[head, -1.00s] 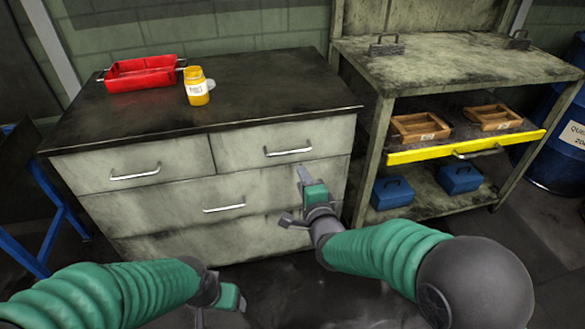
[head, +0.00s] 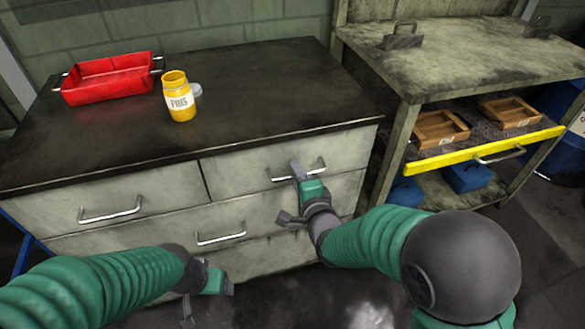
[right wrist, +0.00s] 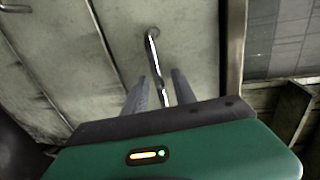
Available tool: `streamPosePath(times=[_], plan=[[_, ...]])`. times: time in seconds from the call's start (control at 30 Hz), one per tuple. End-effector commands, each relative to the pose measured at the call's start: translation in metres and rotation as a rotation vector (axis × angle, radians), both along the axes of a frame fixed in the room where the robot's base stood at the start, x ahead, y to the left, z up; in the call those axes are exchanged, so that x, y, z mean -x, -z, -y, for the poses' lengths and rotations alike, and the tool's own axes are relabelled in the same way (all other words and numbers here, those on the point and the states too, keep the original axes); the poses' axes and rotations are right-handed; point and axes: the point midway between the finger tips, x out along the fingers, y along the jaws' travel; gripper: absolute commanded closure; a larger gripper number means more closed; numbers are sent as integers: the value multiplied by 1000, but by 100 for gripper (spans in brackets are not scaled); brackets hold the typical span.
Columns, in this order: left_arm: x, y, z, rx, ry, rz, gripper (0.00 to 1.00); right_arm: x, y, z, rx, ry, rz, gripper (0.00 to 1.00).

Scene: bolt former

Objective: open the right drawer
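The right drawer (head: 235,180) is the upper right one in the grey cabinet, and its front looks flush. Its silver bar handle (head: 316,171) is partly covered by my right gripper (head: 297,172). In the right wrist view, the handle (right wrist: 151,50) runs between the two spread fingers of my right gripper (right wrist: 160,76). The fingers look open, with gaps to the bar; contact cannot be told. My left gripper (head: 206,292) is low in front of the cabinet, away from the handles, and its finger opening is unclear.
The dark cabinet top (head: 240,110) holds a red tray (head: 110,82) and a yellow jar (head: 178,98). The upper left drawer (head: 160,190) and a lower drawer handle (head: 220,237) are close by. A workbench with a yellow-edged shelf (head: 450,155) stands to the right.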

Motion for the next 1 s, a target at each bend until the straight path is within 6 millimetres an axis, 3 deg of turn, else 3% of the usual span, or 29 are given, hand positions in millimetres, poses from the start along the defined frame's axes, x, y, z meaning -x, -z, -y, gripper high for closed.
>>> streamPosePath(times=[0.13,0.4,1.0], plan=[[0,0,0,0,0,0,26,-1,0,1,0,1,-1,67],[0,0,0,0,0,0,26,-1,1,-1,3,0,-2,100],[0,0,0,0,0,0,26,1,3,-4,4,-7,-6,100]])
